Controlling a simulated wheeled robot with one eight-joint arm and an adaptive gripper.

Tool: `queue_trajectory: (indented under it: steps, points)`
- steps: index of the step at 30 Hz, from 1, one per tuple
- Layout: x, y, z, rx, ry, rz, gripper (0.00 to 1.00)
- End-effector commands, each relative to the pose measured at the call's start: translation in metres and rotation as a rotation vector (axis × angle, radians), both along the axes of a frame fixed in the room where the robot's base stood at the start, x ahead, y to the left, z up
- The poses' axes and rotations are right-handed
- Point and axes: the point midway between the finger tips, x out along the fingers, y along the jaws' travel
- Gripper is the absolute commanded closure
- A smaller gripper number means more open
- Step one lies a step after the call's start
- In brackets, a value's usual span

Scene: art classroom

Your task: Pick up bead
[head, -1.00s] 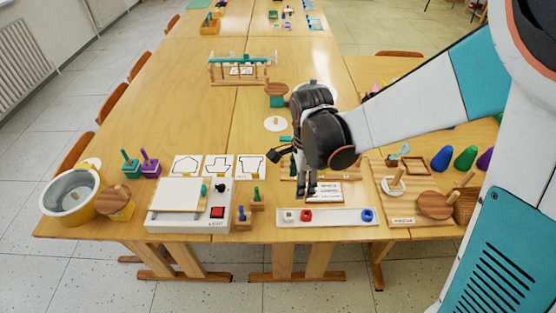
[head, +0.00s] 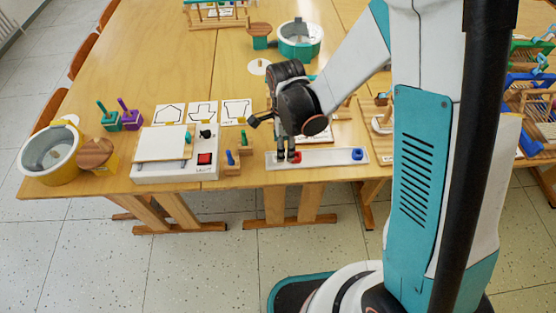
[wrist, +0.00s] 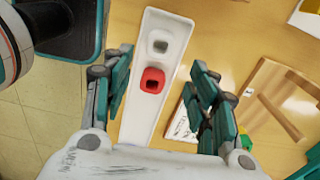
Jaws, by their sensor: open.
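A long white tray (head: 325,157) lies along the table's front edge. In it are a red bead (head: 296,157) and, farther right, a blue bead (head: 357,154). The blue bead does not show there. My gripper (head: 286,157) points down at the tray's left part, its fingers just left of the red bead and covering the white one. In the wrist view my gripper (wrist: 162,85) is open, with the red bead visible between its spread fingers and nothing held.
A white light box (head: 175,172) with a red switch and small pegs (head: 230,160) stand left of the tray. A wooden board (wrist: 275,95) lies beside the tray in the wrist view. A yellow-sided pot (head: 52,152) is at far left.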

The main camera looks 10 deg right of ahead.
Motion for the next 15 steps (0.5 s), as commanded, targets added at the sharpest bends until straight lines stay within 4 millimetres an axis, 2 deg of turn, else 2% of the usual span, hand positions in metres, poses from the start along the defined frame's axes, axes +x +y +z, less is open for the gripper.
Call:
queue_trajectory:
  steps: [9, 15]
  points:
    - [-0.004, 0.006, -0.044, -0.001, 0.0, 0.001, 0.47]
    - [-0.004, 0.006, -0.046, -0.002, 0.0, 0.001, 0.47]
